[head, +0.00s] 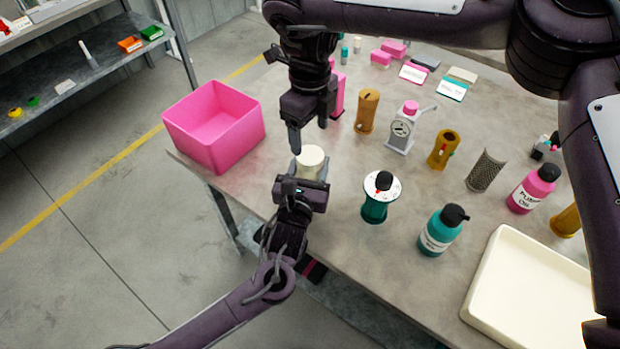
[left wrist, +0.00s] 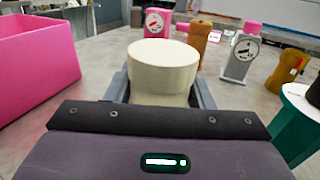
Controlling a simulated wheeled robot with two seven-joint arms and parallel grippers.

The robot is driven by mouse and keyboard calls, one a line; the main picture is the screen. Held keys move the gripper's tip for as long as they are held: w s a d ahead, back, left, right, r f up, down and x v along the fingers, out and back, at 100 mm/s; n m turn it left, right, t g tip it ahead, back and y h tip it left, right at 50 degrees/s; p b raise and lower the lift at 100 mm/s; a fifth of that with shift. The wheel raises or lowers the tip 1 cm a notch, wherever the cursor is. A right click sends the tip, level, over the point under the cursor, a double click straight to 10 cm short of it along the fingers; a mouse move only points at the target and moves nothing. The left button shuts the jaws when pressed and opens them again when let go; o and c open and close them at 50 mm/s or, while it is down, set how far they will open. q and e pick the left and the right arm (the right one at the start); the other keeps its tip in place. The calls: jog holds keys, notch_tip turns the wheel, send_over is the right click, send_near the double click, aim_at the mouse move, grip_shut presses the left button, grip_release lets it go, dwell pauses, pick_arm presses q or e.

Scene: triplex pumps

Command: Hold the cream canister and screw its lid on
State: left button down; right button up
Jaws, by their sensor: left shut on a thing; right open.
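The cream canister (left wrist: 160,98) stands upright at the table's near left edge, between the fingers of my left gripper (head: 309,170), which is shut on it. A wider, smooth cream cap that looks like the lid (left wrist: 163,62) sits on top of the canister; its pale round top also shows in the head view (head: 310,155). I cannot tell how tightly it is seated. My right gripper (head: 309,137) points down just above and slightly behind the lid, open and empty, apart from it. The canister's lower part is hidden by my left gripper.
A pink open bin (head: 213,122) stands left of the canister. A brown cylinder (head: 367,110) and grey gauge stand (head: 403,130) are behind.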

aim_at(310, 154)
notch_tip(310, 154, down, 7)
jog(key=shift+r, duration=0.1)
dwell(0.4)
jog(key=c, duration=1)
jog(key=o, duration=1.1)
jog(key=shift+r, duration=0.15)
jog(key=shift+r, duration=2.15)
jog(key=o, duration=0.6)
jog(key=shift+c, duration=0.2)
jog(key=shift+r, duration=0.1)
